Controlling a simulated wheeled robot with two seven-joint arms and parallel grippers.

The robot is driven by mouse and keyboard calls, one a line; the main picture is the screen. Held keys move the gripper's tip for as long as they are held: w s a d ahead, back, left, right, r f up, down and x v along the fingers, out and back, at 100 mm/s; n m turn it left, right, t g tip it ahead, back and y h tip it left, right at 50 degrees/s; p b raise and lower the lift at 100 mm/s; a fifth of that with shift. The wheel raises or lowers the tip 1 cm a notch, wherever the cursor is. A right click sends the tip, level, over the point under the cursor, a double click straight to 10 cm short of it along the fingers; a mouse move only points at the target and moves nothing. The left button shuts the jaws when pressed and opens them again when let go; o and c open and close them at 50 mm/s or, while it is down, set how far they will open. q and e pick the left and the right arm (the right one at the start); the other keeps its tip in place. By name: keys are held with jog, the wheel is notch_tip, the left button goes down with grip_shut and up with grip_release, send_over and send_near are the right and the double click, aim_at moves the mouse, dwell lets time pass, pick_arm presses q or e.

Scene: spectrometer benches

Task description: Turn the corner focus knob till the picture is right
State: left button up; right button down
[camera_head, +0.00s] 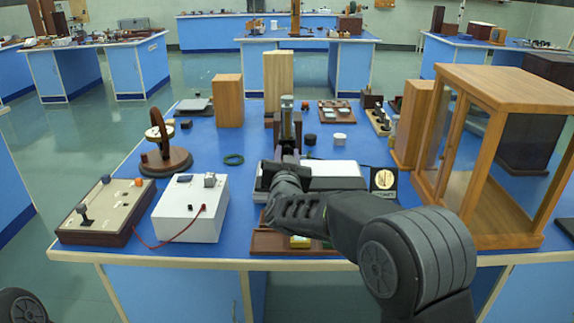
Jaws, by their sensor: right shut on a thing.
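My right gripper (283,167) reaches in from the lower right over the middle of the blue bench. It is shut at the near side of an instrument with an upright metal and dark column (290,128). The focus knob between its fingers is hidden by the gripper and wrist. Right of the gripper, a small dark panel (384,182) shows a round pale picture with dark lines across it. Its detail is too small to judge for sharpness. A white-topped, low box (335,170) lies behind my right wrist. My left gripper is out of view.
A glazed wooden case (510,90) stands close on the right. A white box (191,209) with a red lead and a beige control box (105,208) stand front left. Wooden blocks (229,101) stand behind.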

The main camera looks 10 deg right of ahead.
jog(key=shift+m+b, duration=0.35)
jog(key=shift+m, duration=0.65)
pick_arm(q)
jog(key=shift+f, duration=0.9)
pick_arm(e)
jog(key=c, duration=1.1)
grip_release()
jog(key=shift+o, duration=0.2)
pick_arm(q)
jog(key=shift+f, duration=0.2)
pick_arm(e)
jog(key=v, duration=0.7)
jog(key=shift+s, duration=0.35)
jog(key=shift+a, duration=0.1)
